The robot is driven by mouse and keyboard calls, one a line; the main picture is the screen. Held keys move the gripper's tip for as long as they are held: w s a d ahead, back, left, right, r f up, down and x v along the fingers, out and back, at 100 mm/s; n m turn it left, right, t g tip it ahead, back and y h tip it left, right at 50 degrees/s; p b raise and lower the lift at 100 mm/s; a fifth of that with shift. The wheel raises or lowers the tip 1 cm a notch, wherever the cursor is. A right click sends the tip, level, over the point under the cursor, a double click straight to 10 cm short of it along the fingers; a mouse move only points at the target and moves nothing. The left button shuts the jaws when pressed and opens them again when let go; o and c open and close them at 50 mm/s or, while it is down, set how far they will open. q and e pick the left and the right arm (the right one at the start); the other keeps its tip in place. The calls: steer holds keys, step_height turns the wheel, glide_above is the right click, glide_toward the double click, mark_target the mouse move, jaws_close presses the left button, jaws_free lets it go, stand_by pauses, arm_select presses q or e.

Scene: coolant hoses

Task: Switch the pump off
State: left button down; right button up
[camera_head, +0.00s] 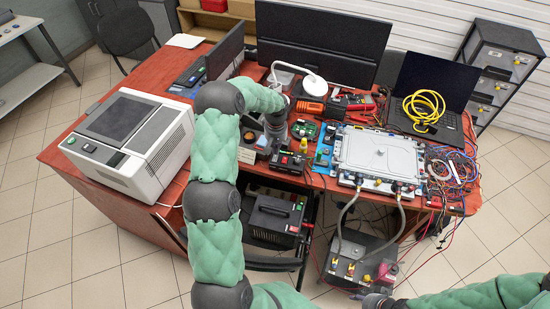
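A dark grey box (368,250), which looks like the pump, stands low in front of the table. Two grey hoses (345,215) run from its yellow-and-red fittings up to a silver plate (380,153) on the table. A small red part (388,270) shows at the box's right side; I cannot tell whether it is the switch. My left gripper (276,128) points down over the table, left of the plate; its fingers are too small and dark to read. My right gripper (372,300) is at the bottom edge, just below the box, partly cut off; its fingers are unclear.
A white device (131,142) stands on the table's left. Monitors (322,40), a laptop with a yellow cable coil (424,105), tools and loose wires (452,170) crowd the table. A black case (272,218) sits below. The tiled floor at right is clear.

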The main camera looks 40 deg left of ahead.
mark_target(276, 156)
arm_select(q)
steer(key=shift+f+b, duration=0.7)
steer(key=shift+f, duration=0.45)
stand_by(1.2)
steer(key=shift+r, duration=0.15)
steer(key=shift+r+p, duration=2)
steer(key=shift+r, duration=1.4)
